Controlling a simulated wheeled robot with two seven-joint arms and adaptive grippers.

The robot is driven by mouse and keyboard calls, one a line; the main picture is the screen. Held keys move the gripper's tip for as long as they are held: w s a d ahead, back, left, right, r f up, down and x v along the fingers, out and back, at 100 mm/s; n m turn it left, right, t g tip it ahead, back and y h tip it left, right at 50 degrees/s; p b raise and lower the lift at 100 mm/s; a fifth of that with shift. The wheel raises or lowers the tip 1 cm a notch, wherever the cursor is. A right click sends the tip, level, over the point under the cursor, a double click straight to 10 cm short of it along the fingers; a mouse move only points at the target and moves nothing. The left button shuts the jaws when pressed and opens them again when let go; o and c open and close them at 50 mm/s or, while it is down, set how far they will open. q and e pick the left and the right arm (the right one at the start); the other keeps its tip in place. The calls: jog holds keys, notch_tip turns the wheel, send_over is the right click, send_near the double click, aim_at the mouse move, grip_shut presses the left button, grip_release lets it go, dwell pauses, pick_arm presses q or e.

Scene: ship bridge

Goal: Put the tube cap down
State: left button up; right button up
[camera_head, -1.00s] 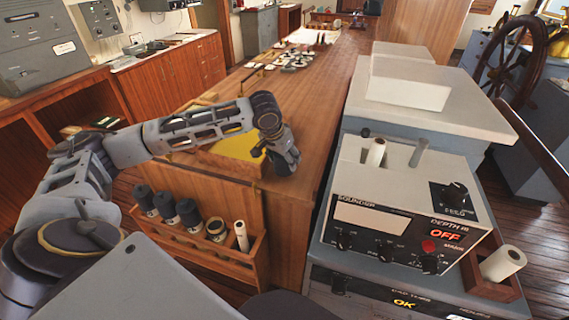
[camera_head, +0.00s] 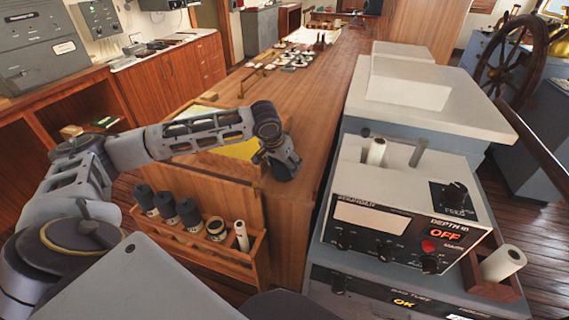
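My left gripper (camera_head: 282,168) is at the near end of the wooden counter (camera_head: 312,125), pointing down at its top near the front right corner. Its fingertips are dark and hard to make out. I cannot tell whether they are open or shut, and no tube cap shows clearly at them. A wooden rack (camera_head: 190,243) on the counter's front holds dark capped tubes (camera_head: 164,203), a shorter tube (camera_head: 216,229) with a lighter top, and a white roll (camera_head: 241,235). My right gripper is not in view.
A yellow sheet (camera_head: 240,150) lies on the counter behind my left forearm. Small items (camera_head: 290,60) lie at the counter's far end.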

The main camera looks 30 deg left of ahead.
pick_arm(q)
jog(key=shift+r, duration=0.35)
jog(key=v, duration=1.1)
jog(key=shift+s+r, duration=0.25)
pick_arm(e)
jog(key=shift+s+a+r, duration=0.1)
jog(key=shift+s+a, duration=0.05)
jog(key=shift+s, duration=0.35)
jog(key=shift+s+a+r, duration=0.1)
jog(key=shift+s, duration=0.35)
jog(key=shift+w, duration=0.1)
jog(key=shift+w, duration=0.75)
